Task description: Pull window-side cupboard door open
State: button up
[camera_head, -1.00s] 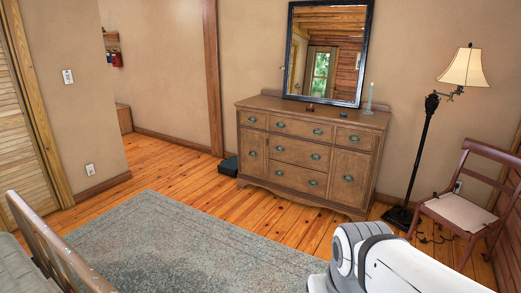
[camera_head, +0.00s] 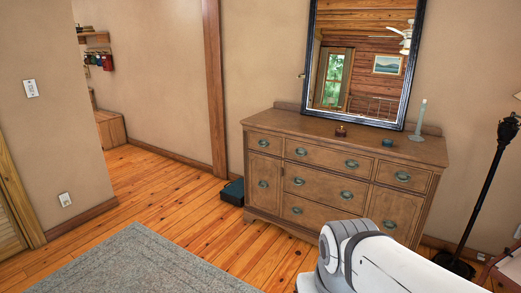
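A brown wooden dresser (camera_head: 318,126) stands against the wall in the head view, with drawers and two cupboard doors. The left cupboard door (camera_head: 263,172) has a green-bronze pull and looks closed. A window shows only as a reflection in the mirror (camera_head: 362,100), so I cannot tell for sure which door is window-side. My gripper is out of view; only a white arm link shows at the bottom right.
A grey rug (camera_head: 140,265) lies in front, with bare plank floor (camera_head: 190,205) between it and the dresser. A dark box (camera_head: 232,192) sits by the dresser's left side. A black floor lamp (camera_head: 485,195) and part of a chair (camera_head: 508,268) stand at the right.

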aim_at(396, 214)
jog(key=z, duration=0.3)
jog(key=i, duration=1.75)
jog(key=z, duration=0.7)
jog(key=i, duration=1.15)
jog(key=z, duration=0.35)
